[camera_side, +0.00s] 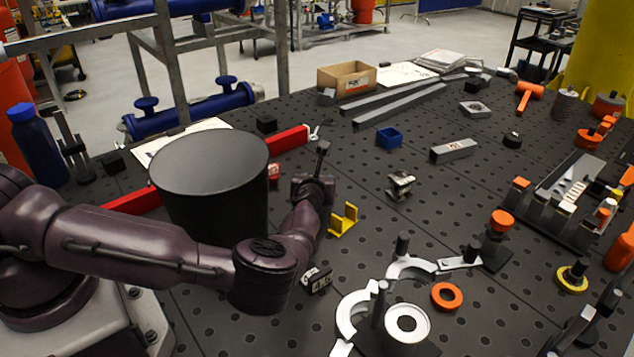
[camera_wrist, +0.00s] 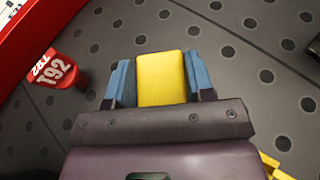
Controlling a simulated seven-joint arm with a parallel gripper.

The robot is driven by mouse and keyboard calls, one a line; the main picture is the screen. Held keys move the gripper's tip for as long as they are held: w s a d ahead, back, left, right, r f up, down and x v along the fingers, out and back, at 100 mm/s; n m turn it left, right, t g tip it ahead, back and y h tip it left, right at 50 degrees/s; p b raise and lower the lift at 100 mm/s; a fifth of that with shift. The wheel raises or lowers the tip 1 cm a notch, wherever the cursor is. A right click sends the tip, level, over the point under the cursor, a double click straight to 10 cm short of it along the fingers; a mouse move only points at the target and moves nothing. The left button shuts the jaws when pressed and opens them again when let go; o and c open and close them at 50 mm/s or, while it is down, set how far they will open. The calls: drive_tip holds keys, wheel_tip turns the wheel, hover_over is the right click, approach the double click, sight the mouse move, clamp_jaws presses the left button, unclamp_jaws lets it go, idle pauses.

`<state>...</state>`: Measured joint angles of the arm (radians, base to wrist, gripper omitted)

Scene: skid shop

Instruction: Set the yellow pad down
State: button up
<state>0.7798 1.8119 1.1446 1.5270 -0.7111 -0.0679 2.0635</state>
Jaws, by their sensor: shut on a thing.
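My gripper (camera_wrist: 160,75) shows in the wrist view with a blue finger on each side of the yellow pad (camera_wrist: 162,85). It is shut on the pad, a plain rectangular yellow block. The dark perforated table top (camera_wrist: 240,60) lies beyond it; I cannot tell whether the pad touches the table. In the side view my arm's wrist is beside the large black cylinder (camera_side: 212,165), and the pad is hidden there.
A red fixture with white lettering (camera_wrist: 62,73) stands left of my gripper, near a red bar (camera_side: 288,139). A separate yellow bracket (camera_side: 345,220) stands close to my wrist. A small metal block (camera_side: 400,185) and a blue box (camera_side: 390,137) are farther right, with bare table between.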

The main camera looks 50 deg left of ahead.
drive_tip(key=shift+f, duration=0.15)
drive_tip(key=o, duration=0.9)
drive_tip(key=shift+s+d+r, duration=0.1)
drive_tip(key=shift+d+r, duration=0.1)
drive_tip(key=shift+r, duration=0.1)
drive_tip(key=v, duration=0.7)
